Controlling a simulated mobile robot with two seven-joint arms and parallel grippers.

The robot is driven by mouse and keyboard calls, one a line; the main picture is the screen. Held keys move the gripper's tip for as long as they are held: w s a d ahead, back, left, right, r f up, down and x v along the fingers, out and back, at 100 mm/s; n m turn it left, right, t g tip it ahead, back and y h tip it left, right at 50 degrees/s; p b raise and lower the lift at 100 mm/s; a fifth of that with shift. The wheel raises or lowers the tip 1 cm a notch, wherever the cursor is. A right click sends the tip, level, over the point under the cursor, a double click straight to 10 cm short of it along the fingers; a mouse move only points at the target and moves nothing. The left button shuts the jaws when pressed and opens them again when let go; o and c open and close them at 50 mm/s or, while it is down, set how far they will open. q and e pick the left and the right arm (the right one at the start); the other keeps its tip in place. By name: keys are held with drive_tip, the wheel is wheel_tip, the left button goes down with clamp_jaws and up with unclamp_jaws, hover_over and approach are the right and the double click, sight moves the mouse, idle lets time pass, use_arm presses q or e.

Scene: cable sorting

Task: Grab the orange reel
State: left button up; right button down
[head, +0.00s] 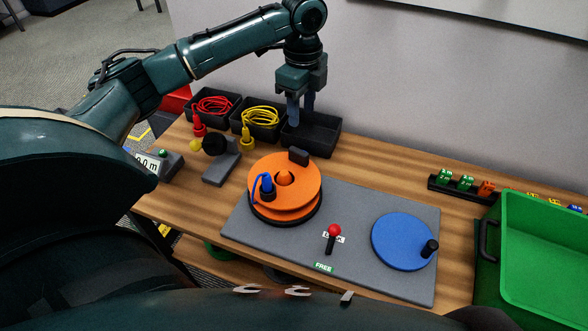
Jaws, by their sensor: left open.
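The orange reel (299,178) sits on the left part of a grey board (345,206) on the wooden table. A dark block stands at its back rim, and a blue plug (267,186) with a blue cable rests at its left side. My left gripper (301,112) points down above the empty black bin at the back, behind the reel and apart from it. Its fingers are open with nothing seen between them. My right gripper is not in view.
Black bins hold a red cable (214,104) and a yellow cable (260,116); the third bin (325,139) looks empty. A red-knobbed lever (334,231) and a blue disc (402,242) with a dark knob are on the board. A green crate (513,209) stands at the right.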

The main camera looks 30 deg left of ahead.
use_arm(q)
hover_over(299, 150)
wheel_tip(299, 150, down, 6)
wheel_tip(299, 150, down, 6)
drive_tip(key=shift+s+r+p, duration=0.1)
drive_tip(key=shift+r+p, duration=0.15)
drive_tip(key=shift+p, duration=0.05)
drive_tip(key=shift+f, duration=0.45)
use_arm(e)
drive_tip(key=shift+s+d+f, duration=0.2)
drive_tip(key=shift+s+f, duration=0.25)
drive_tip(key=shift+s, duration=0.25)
use_arm(q)
drive_tip(key=c, duration=0.9)
clamp_jaws()
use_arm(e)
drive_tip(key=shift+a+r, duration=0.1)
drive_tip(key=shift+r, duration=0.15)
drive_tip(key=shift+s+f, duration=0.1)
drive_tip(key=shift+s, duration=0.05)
